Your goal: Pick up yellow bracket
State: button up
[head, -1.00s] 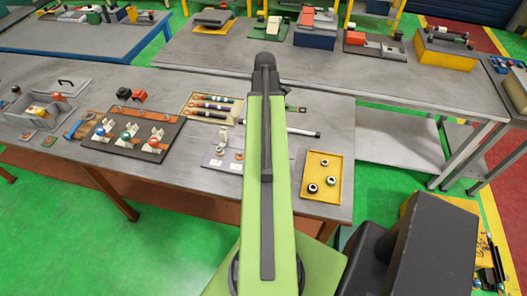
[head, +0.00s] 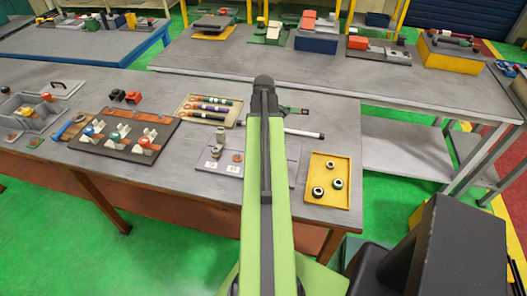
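A small yellow piece (head: 24,112) lies in a grey divided bin (head: 52,117) at the far left of the near table. It is too small for me to tell whether it is the yellow bracket. My green arm stretches forward over the near table, in the middle of the head view. My gripper does not show; the far end of the arm hides that spot. The arm also hides a strip of the table.
The near grey table (head: 190,178) carries a dark board (head: 97,147) with several coloured parts, a tray of striped tubes (head: 210,110), and a yellow tray (head: 341,198) with three rings. A second table (head: 410,90) stands behind. Green floor is clear at the front left.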

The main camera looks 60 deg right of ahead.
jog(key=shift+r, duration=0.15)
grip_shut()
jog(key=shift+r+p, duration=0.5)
jog(key=shift+p, duration=0.05)
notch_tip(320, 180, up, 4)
jog(key=p, duration=0.4)
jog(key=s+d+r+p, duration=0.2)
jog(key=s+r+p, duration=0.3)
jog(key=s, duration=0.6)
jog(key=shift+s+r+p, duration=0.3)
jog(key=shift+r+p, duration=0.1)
